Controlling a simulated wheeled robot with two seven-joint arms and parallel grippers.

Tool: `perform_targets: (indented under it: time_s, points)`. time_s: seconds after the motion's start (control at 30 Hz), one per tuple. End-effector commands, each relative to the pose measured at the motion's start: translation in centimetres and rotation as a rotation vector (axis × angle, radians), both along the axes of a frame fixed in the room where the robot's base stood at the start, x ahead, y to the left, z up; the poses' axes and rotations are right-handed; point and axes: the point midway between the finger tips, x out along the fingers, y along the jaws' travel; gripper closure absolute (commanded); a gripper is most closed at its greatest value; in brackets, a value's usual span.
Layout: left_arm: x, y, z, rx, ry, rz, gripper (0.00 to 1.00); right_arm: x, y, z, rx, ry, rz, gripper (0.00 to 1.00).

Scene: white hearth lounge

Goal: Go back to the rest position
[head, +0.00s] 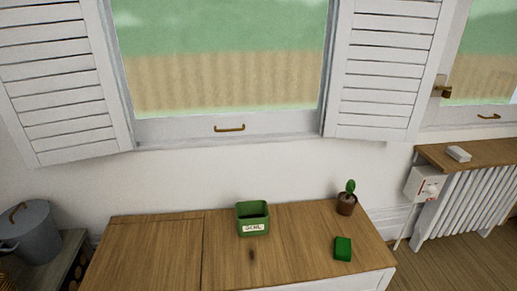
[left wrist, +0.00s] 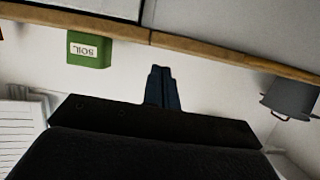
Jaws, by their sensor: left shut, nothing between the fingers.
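My left gripper (left wrist: 162,72) shows in the left wrist view with its two dark fingers together and nothing between them. Beyond it, that view shows the wooden top's edge (left wrist: 200,46) upside down, and the gripper looks clear of it. Neither gripper shows in the head view. A wooden-topped cabinet (head: 150,250) stands below the window. On it is a green box labelled SOIL (head: 254,217), which also appears inverted in the left wrist view (left wrist: 88,50).
A small potted cactus (head: 347,198) and a green block (head: 342,248) are on the cabinet's right part. A grey pot (head: 32,232) stands at the left. A radiator (head: 470,195) with a wooden shelf is at the right. The cabinet's left part is bare.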

Motion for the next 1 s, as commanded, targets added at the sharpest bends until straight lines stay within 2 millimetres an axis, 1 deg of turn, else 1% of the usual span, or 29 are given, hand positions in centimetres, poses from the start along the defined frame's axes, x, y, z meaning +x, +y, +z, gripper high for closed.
perform_targets:
  time_s: [0.13,0.3,0.37,0.47,0.57,0.67,0.7,0.77,0.8,0.87,0.9,1.0]
  points:
    - [-0.3,0.5,-0.4,0.079,0.043,-0.001,1.00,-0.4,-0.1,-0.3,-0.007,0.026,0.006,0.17]
    - [-1.8,2.2,-2.3,0.184,0.213,0.047,1.00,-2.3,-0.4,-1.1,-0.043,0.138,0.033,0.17]
    - [-2.5,2.6,-2.6,0.201,0.283,0.062,1.00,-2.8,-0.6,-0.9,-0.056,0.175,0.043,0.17]
    - [-3.9,2.8,-2.8,0.214,0.411,0.072,1.00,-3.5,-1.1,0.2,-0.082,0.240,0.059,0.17]
    - [-5.6,2.0,-2.4,0.200,0.553,0.049,1.00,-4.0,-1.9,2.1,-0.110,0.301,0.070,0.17]
    - [-7.7,0.3,-1.2,0.166,0.690,-0.009,1.00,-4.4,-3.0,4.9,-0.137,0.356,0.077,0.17]
    - [-8.6,-0.6,-0.5,0.150,0.741,-0.042,1.00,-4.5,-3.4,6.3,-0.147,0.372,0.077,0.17]
    - [-10.1,-1.9,0.7,0.121,0.810,-0.094,1.00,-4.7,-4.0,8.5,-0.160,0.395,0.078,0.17]
    - [-11.0,-2.9,1.6,0.102,0.850,-0.131,1.00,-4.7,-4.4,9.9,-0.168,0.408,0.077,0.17]
    - [-12.5,-4.3,3.2,0.073,0.903,-0.190,1.00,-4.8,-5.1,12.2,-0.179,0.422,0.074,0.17]
    - [-13.4,-5.3,4.3,0.052,0.931,-0.227,1.00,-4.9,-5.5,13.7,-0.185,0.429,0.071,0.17]
    - [-15.5,-7.3,6.9,0.004,0.983,-0.305,1.00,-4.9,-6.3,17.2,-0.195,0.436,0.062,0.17]
